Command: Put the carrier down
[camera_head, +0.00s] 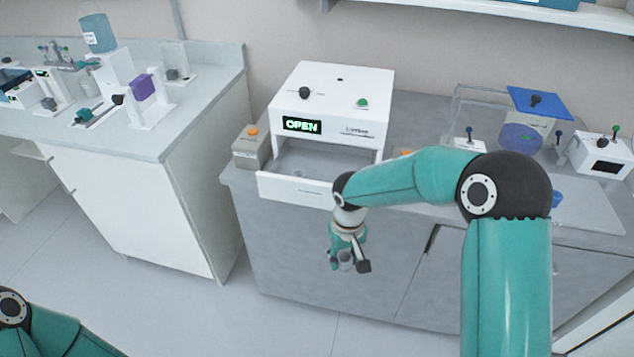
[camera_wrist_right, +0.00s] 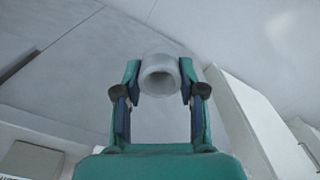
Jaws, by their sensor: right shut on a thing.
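My right gripper (camera_head: 349,264) hangs in front of the grey bench, over the floor. It is shut on a pale, hollow, cup-shaped carrier (camera_head: 345,257). In the right wrist view the carrier (camera_wrist_right: 160,73) sits between the two fingertips (camera_wrist_right: 160,88), its round opening facing the camera. Whether anything is inside it I cannot tell. Nothing touches it from below. A white machine (camera_head: 340,83) with an "OPEN" display stands on the bench behind, its front drawer (camera_head: 290,190) pulled out. My left gripper is out of the picture.
Left of the machine stands a beige box (camera_head: 250,150) with an orange button. To the right are a clear case with a blue lid (camera_head: 535,100) and a small white device (camera_head: 600,158). A white counter (camera_head: 205,95) with lab equipment stands at left, across a floor gap.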

